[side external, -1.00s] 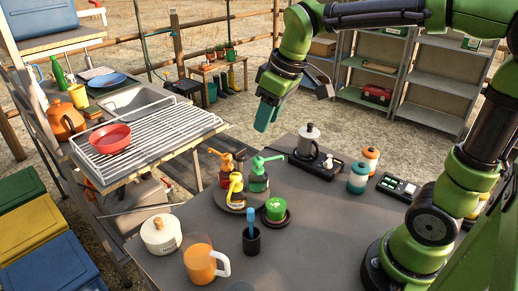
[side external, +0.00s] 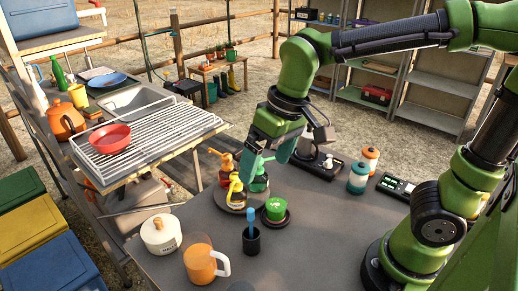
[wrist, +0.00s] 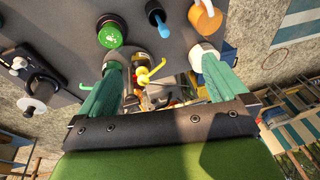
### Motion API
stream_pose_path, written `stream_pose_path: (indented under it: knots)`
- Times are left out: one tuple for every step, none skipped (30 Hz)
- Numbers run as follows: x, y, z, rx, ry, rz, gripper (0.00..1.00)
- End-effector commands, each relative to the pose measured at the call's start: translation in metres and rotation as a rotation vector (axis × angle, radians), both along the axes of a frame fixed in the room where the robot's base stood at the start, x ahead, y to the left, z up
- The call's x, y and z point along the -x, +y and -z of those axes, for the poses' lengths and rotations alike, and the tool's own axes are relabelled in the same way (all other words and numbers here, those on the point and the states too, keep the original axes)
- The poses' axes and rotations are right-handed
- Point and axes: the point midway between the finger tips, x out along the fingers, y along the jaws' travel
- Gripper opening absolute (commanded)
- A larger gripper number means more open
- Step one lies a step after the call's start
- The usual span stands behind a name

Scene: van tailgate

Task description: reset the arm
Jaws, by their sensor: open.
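My gripper (side external: 264,168) is open, with two green fingers pointing down above the tray of pump bottles on the grey table (side external: 325,225). In the wrist view its fingers (wrist: 160,68) stand apart, with a yellow pump top (wrist: 150,72) showing between them. I see nothing held. The orange pump bottle (side external: 225,166) and the yellow-topped bottle (side external: 236,194) stand just left of the fingers. The green-pump bottle (side external: 259,184) is partly hidden behind them. I cannot tell whether a finger touches any bottle.
Two canisters (side external: 358,178) are at right. A wire rack with a red bowl (side external: 110,138) is at left.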

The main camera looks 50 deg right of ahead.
Motion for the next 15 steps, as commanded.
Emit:
stream_pose_path:
  knots:
    - [-0.008, 0.014, 0.003, 0.035, 0.053, -0.037, 1.0]
    - [-0.011, 0.019, 0.003, 0.056, 0.077, -0.05, 1.0]
    - [-0.015, 0.026, 0.003, 0.081, 0.107, -0.063, 1.0]
    - [-0.017, 0.03, 0.002, 0.099, 0.128, -0.069, 1.0]
    - [-0.02, 0.033, 0.001, 0.116, 0.146, -0.073, 1.0]
    - [-0.023, 0.035, -0.001, 0.133, 0.164, -0.069, 1.0]
    - [-0.024, 0.035, -0.005, 0.142, 0.173, -0.063, 1.0]
    - [-0.025, 0.034, -0.008, 0.148, 0.177, -0.054, 1.0]
    - [-0.024, 0.033, -0.012, 0.151, 0.181, -0.045, 1.0]
    - [-0.022, 0.032, -0.013, 0.154, 0.189, -0.04, 1.0]
    - [-0.021, 0.031, -0.011, 0.157, 0.195, -0.037, 1.0]
    - [-0.019, 0.03, -0.008, 0.158, 0.203, -0.035, 1.0]
    - [-0.019, 0.03, -0.006, 0.158, 0.205, -0.035, 1.0]
    - [-0.019, 0.03, -0.002, 0.158, 0.206, -0.035, 1.0]
    - [-0.018, 0.03, 0.005, 0.159, 0.207, -0.035, 1.0]
